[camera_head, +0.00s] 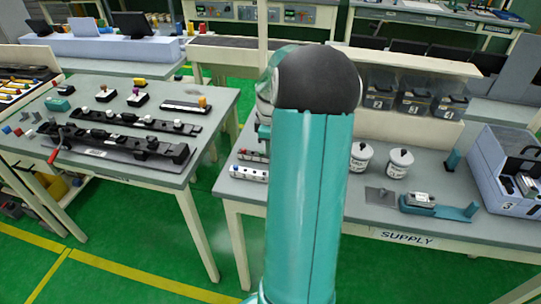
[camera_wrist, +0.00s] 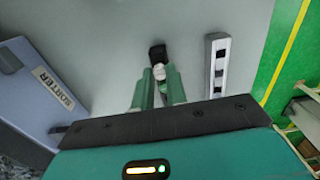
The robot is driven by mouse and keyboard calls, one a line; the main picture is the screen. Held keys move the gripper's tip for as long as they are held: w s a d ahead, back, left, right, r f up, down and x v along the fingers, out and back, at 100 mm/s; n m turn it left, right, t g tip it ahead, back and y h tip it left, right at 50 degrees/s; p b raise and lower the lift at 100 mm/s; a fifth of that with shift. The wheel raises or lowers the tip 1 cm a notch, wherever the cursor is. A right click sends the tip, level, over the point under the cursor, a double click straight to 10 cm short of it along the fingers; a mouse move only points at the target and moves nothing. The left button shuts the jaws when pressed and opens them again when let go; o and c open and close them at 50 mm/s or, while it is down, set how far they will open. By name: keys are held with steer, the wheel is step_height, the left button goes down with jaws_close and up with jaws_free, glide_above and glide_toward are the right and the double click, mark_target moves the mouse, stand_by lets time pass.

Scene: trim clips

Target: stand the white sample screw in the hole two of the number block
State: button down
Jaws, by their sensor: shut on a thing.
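In the wrist view my gripper (camera_wrist: 160,76) has its two green fingers closed around a small white piece (camera_wrist: 159,73), which looks like the white sample screw. A small black piece (camera_wrist: 157,52) shows just beyond the fingertips; I cannot tell whether it touches the screw. A pale, narrow block with dark square marks (camera_wrist: 217,65), perhaps the number block, lies to the right of the fingers, apart from them. Its numbers are too small to read. In the head view a similar white block (camera_head: 248,173) lies at the near left edge of the supply table. My arm hides the gripper there.
The supply table (camera_head: 365,215) carries two white jars (camera_head: 400,163), a teal stand (camera_head: 437,208) and a bin (camera_head: 505,170). A separate table (camera_head: 205,110) with black rails stands left, across a gap.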

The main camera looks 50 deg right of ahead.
steer(key=shift+r, duration=2.1)
